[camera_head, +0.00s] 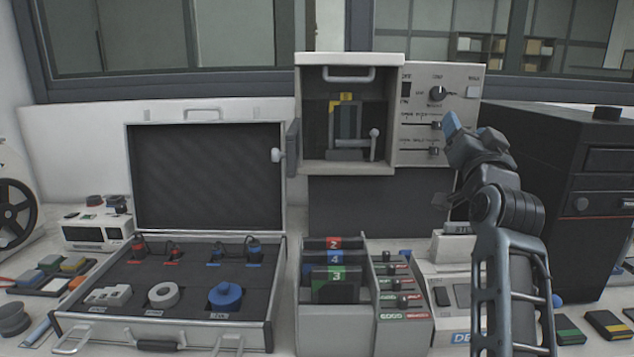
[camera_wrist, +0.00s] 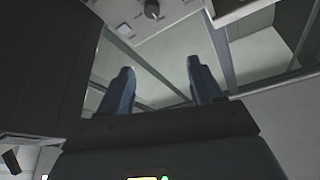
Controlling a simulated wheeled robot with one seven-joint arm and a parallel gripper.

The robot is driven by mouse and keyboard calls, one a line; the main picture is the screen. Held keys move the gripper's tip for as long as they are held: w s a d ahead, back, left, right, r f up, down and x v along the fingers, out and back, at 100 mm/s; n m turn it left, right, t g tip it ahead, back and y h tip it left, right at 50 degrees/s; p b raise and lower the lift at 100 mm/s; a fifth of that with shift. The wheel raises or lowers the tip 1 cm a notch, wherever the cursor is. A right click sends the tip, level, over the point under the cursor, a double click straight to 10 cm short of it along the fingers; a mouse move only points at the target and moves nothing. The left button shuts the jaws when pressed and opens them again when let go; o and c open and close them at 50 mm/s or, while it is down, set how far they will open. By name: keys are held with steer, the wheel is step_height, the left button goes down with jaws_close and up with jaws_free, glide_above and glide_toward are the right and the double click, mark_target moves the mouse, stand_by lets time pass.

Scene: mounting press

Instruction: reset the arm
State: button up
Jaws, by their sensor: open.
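My arm rises at the right of the head view. My gripper (camera_head: 452,132) is raised in front of the right side of the mounting press (camera_head: 348,60), near its control panel (camera_head: 440,112). In the wrist view my gripper (camera_wrist: 157,88) shows two blue-grey fingers spread apart with nothing between them. The press's knob (camera_wrist: 152,9) shows at the top of the wrist view, beyond the fingers. The press chamber holds a dark block with a yellow top and a lever.
An open case (camera_head: 75,318) with foam and several parts stands at left. A bin of numbered cartridges (camera_head: 335,325) and a switch box (camera_head: 402,300) stand in the middle. A tall black cabinet (camera_head: 560,190) stands close behind my arm at right.

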steer(key=s+f+n+g+y, duration=0.25)
steer(key=s+f+n, duration=0.35)
steer(key=s+f, duration=2.1)
steer(key=s+a+f+n+g, duration=0.1)
steer(key=s+f, duration=0.2)
steer(key=s, duration=0.5)
steer(key=s+a+f+g, duration=0.1)
steer(key=s+f, duration=0.2)
steer(key=s, duration=0.4)
steer(key=s+a+r+g, duration=0.1)
steer(key=s+a+r, duration=0.1)
steer(key=s, duration=0.7)
steer(key=s+a+r+g, duration=0.1)
steer(key=s+r, duration=0.1)
steer(key=s, duration=0.7)
steer(key=shift+a+y, duration=0.35)
steer(key=shift+y, duration=0.1)
